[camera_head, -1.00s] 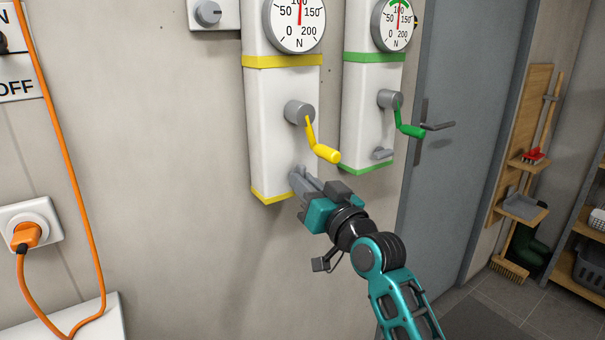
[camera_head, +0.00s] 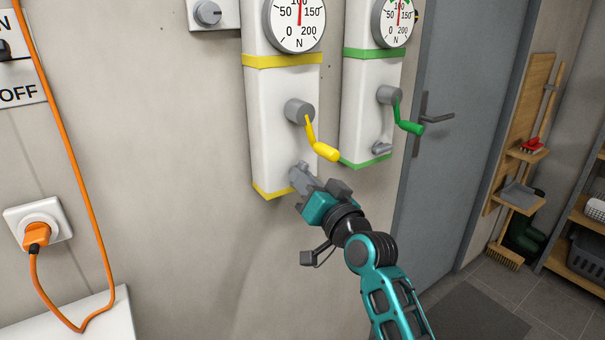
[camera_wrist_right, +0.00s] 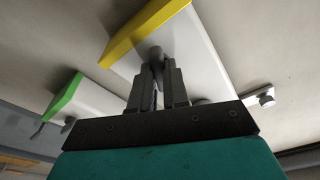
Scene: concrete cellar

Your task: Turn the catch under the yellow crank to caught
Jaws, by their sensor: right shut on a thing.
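The yellow crank (camera_head: 322,148) hangs from its grey hub on the front of the white box with yellow bands (camera_head: 280,120). Its handle points down and to the right. My right gripper (camera_head: 298,176) is below the crank, at the low end of that box. It is shut on the grey catch (camera_head: 301,168), which is mostly hidden by the fingers in the head view. In the right wrist view the catch (camera_wrist_right: 156,54) shows as a round grey piece between the fingertips. I cannot tell which way the catch points. My left gripper is not in view.
A similar box with green bands stands to the right, with a green crank (camera_head: 408,127) and its own grey catch (camera_head: 382,149). A grey door (camera_head: 455,70) is further right. An orange cable (camera_head: 75,170) hangs at the left.

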